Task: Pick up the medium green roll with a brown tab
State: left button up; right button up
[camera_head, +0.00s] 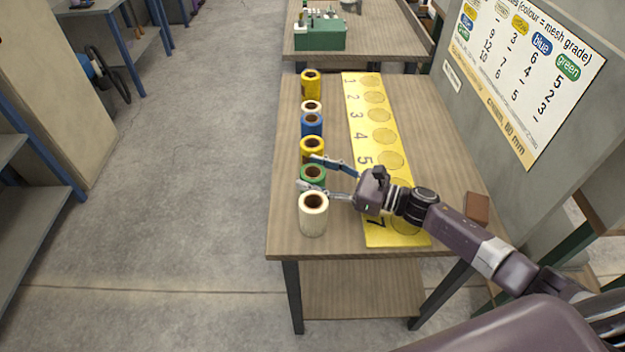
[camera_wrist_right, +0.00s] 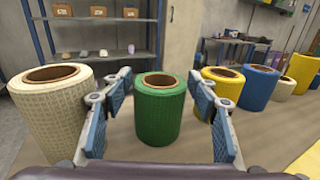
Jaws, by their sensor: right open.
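The green roll (camera_head: 313,179) stands upright in the row of rolls along the left side of the table. In the right wrist view the green roll (camera_wrist_right: 160,112) has a brown core and stands between the finger pads. My right gripper (camera_head: 312,172) is open, with one finger on each side of the green roll. It also shows in the right wrist view (camera_wrist_right: 160,120). No clear contact shows between pads and roll. I cannot make out a brown tab. My left gripper is not in view.
A cream roll (camera_head: 313,215) stands close on the near side, a yellow roll (camera_head: 312,150) on the far side. A blue roll (camera_head: 311,125) and others stand beyond. A yellow numbered board (camera_head: 352,100) lies to the right. A brown block (camera_head: 477,208) lies near the right edge.

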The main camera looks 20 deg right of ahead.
jog(key=c, duration=1)
